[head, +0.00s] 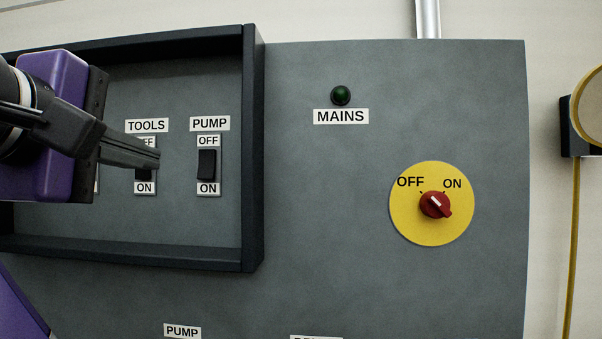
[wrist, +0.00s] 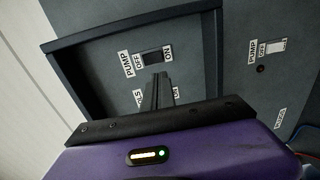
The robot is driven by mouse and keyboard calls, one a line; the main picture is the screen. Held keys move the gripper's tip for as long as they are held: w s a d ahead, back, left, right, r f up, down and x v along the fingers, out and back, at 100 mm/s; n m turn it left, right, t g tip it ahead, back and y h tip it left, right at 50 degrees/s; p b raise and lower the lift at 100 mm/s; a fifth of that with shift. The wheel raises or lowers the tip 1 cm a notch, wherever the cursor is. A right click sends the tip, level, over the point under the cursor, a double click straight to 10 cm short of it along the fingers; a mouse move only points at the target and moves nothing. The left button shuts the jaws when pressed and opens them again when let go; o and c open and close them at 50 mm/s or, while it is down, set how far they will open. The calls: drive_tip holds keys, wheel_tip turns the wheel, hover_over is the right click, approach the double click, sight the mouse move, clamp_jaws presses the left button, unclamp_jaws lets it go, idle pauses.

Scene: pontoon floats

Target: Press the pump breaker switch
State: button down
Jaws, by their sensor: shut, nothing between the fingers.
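The pump breaker switch (head: 207,165) is a black rocker under the PUMP label, between OFF above and ON below, inside the dark-framed recess. It also shows in the wrist view (wrist: 152,58), just beyond my fingertips. My gripper (head: 157,159) is shut and empty. In the head view its tips are left of the pump switch, over the tools switch (head: 145,174), which they partly hide. I cannot tell whether the tips touch anything. In the wrist view my gripper (wrist: 160,78) points toward the pump switch, with the tips a little below it.
The recess has a raised dark frame (head: 253,150). To its right are a dark green MAINS lamp (head: 341,95) and a red rotary knob (head: 435,205) on a yellow disc. Another PUMP label (head: 182,332) is below the recess. A yellow cable (head: 571,250) hangs at the far right.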

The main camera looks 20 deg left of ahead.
sight(204, 175)
drive_tip(key=shift+a, duration=0.1)
drive_tip(key=p+x, duration=0.5)
drive_tip(key=x, duration=0.8)
drive_tip(key=shift+a+r+p, duration=0.1)
drive_tip(key=shift+a+p, duration=0.05)
drive_tip(key=shift+p, duration=0.15)
drive_tip(key=shift+w+a, duration=0.1)
drive_tip(key=shift+w, duration=0.3)
